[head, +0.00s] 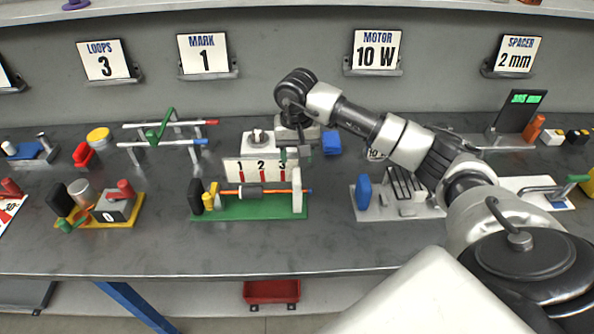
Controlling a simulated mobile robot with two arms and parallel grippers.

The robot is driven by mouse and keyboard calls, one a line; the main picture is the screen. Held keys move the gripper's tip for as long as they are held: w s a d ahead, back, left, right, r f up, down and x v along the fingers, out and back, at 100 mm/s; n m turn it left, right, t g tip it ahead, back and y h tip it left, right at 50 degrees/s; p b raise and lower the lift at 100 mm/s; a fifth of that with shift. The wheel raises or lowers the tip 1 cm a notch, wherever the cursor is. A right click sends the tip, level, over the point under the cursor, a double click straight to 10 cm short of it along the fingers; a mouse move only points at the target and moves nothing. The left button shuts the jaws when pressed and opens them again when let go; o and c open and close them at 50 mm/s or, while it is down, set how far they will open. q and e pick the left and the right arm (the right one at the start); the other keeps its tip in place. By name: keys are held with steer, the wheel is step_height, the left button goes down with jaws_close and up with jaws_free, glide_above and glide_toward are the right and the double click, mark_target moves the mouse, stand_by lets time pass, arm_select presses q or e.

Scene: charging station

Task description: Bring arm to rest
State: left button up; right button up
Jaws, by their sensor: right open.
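My right arm reaches in from the lower right and stretches over the middle of the bench (350,240). Its wrist bends down, and my right gripper (294,152) points down just behind and above the white panel marked 1 2 3 (260,171). The gripper is open. Its fingertips are small and partly merge with the things behind, so I cannot tell whether they touch anything. My left gripper is not in view.
A green-based fixture with a rod (250,207) stands in front of the panel. A blue block (331,143) is close to the gripper's right. A grey-based fixture (405,208) lies under the forearm. A yellow-based fixture (100,212) stands left. The bench's front strip is clear.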

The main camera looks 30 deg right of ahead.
steer(key=shift+r, duration=1)
